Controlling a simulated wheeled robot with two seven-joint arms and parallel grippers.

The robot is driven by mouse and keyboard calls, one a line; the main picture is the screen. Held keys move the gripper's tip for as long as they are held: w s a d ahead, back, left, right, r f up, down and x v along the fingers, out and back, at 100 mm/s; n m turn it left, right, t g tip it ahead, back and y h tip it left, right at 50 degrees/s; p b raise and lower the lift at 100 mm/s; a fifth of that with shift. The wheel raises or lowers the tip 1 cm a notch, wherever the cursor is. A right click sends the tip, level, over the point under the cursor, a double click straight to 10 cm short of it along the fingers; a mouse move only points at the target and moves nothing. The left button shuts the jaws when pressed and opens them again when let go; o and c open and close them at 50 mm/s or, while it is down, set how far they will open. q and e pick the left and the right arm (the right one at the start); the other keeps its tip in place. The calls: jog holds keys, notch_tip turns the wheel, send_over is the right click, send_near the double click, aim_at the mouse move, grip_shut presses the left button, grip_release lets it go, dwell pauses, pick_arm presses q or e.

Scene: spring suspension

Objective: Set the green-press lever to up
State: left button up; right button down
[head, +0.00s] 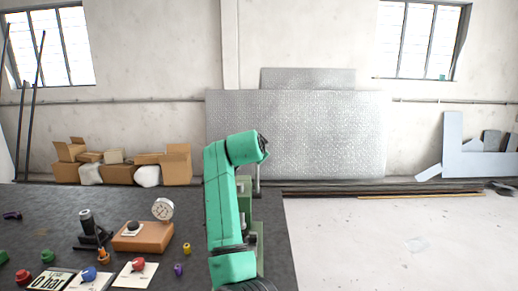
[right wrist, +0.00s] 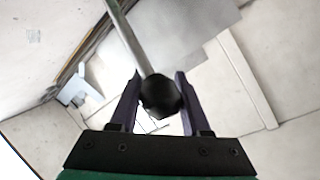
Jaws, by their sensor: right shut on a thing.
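The green press (head: 259,228) stands at the right end of the dark table, mostly hidden behind my green right arm. A grey rod (head: 257,181) shows just right of the arm, above the press. In the right wrist view, the lever is a metal rod (right wrist: 128,35) ending in a black ball knob (right wrist: 160,95). My right gripper (right wrist: 158,92) has its two dark purple fingers on either side of the knob and is shut on it. In the head view its fingers are hidden by the arm. I cannot tell the lever's exact angle. My left gripper is not in view.
The dark table (head: 50,222) holds a brown box (head: 146,237) with a gauge (head: 163,209), a black stand (head: 90,230), white cards with coloured knobs, and small coloured parts. Cardboard boxes (head: 120,173) sit by the wall.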

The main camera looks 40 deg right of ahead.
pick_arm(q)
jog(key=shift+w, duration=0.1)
pick_arm(e)
jog(key=shift+w+f, duration=0.1)
jog(key=shift+f, duration=0.55)
jog(key=shift+c, duration=2.4)
grip_release()
jog(key=shift+o, duration=0.3)
jog(key=shift+x, duration=0.9)
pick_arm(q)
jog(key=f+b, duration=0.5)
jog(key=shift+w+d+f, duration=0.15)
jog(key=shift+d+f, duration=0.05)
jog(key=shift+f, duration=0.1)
pick_arm(e)
jog(key=v, duration=1.4)
jog(key=shift+a+r, duration=0.25)
jog(key=shift+r, duration=0.1)
